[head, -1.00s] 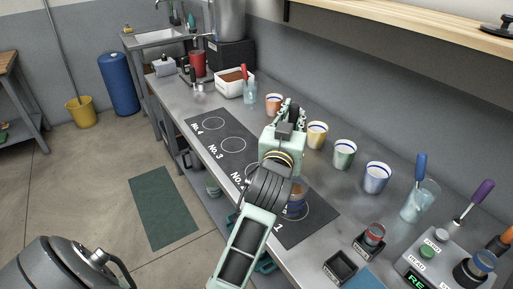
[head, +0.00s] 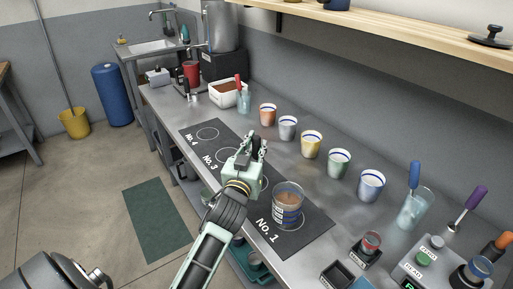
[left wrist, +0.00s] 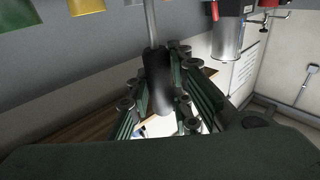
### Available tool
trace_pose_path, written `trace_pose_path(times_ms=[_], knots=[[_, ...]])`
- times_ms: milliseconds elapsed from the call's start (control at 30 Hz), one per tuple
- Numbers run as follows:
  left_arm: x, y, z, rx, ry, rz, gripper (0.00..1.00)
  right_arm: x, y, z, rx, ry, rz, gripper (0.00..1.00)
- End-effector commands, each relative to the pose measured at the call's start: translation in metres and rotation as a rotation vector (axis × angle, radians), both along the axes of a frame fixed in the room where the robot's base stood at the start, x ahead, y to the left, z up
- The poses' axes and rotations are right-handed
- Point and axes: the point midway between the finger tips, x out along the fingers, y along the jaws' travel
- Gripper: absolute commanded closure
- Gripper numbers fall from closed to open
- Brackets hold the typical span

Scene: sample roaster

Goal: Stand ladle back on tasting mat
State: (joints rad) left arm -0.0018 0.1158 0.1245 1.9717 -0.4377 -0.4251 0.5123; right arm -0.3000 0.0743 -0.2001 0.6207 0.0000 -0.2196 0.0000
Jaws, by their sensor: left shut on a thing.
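My left gripper (head: 257,150) is over the middle of the black tasting mat (head: 313,238), around the No. 2 place. In the left wrist view it is shut on the ladle's dark handle (left wrist: 157,80). A thin metal shaft (left wrist: 150,22) runs from the handle to the top edge of that view. The ladle's bowl is out of the wrist view, and I cannot make out the ladle in the head view. A clear jar (head: 287,203) with brown contents and a striped label stands on the No. 1 circle. My right gripper is not in view.
A row of cups stands behind the mat, including a yellow one (head: 311,145) and a grey one (head: 288,127). A glass with a blue-handled tool (head: 414,208) and a control box (head: 436,258) are at the right. The No. 3 and No. 4 circles look empty.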

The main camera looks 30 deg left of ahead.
Motion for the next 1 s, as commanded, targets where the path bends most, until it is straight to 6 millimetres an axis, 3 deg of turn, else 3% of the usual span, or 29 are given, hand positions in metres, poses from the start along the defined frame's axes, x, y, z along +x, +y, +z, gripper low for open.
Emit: trace_pose_path(times_ms=[233, 267, 467, 833, 1000], knots=[[0.0, 0.0, -0.004, 0.0, -0.001, 0.0, 1.0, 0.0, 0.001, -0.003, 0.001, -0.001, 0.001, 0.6], [0.0, 0.0, -0.003, 0.0, 0.0, 0.0, 0.79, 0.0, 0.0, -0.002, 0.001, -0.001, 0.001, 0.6], [0.0, 0.0, -0.003, 0.0, 0.001, 0.0, 0.62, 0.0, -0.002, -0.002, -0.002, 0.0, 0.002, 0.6], [-0.001, -0.001, 0.002, 0.001, 0.001, 0.0, 0.62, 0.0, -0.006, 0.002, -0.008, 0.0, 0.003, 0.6], [-0.027, -0.009, -0.001, -0.002, 0.004, 0.0, 0.62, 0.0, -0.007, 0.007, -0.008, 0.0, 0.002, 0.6]])
